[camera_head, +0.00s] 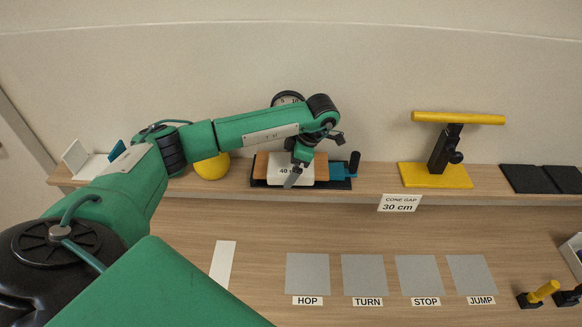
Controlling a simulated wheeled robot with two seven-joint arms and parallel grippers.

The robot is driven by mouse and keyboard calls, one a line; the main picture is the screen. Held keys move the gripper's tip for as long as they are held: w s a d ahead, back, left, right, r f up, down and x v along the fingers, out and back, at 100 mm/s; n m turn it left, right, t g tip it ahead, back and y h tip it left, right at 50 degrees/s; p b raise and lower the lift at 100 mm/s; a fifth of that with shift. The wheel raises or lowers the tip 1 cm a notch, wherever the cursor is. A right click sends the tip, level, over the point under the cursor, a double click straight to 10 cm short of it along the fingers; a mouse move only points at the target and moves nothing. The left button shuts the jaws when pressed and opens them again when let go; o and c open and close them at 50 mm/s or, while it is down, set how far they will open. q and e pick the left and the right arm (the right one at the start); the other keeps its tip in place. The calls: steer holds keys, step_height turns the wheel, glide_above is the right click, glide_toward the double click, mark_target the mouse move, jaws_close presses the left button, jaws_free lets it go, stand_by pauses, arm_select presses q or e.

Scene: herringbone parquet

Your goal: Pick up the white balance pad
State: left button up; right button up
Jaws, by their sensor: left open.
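A small white block (305,174) with a label reading "40" lies on the shelf, at the middle of the head view. It sits against an orange-brown piece (262,166) on a black base. I cannot tell for sure that this white block is the balance pad. My left gripper (294,174) is open and points down at the white block, its fingers covering part of it. I cannot tell whether they touch it. My right gripper is out of view.
A blue clamp with a black knob (345,168) is right of the block. A yellow ball (212,167) and a yellow T-shaped stand (436,176) are on the shelf. Grey squares (307,274) and a white strip (222,264) lie on the lower surface.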

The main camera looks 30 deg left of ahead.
arm_select(q)
steer(key=shift+c, duration=0.4)
steer(key=c, duration=0.7)
steer(key=shift+c, duration=0.7)
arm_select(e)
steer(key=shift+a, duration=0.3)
arm_select(q)
steer(key=shift+r, duration=0.1)
step_height(320, 180, up, 20)
steer(key=b, duration=0.1)
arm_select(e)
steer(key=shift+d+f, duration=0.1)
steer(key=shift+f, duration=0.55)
